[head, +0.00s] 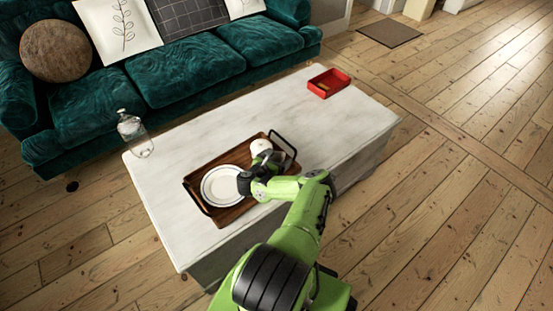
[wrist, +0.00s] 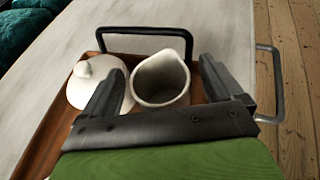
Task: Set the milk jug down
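The milk jug (wrist: 160,80) is a white, open-topped jug with a pouring lip. In the wrist view it stands upright within the brown wooden tray (wrist: 42,140), between the fingers of my gripper (wrist: 163,72). The fingers are spread apart, and a gap shows between the jug and the right finger. In the head view my gripper (head: 271,160) is over the right part of the tray (head: 236,214) and hides most of the jug. Whether its base touches the tray is hidden.
A white lidded pot (wrist: 92,82) stands close to the left of the jug. A white plate (head: 222,185) lies on the tray. The tray's dark handle (wrist: 146,36) rises behind the jug. The pale table (head: 180,150) also holds a glass bottle (head: 134,134) and red box (head: 328,82).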

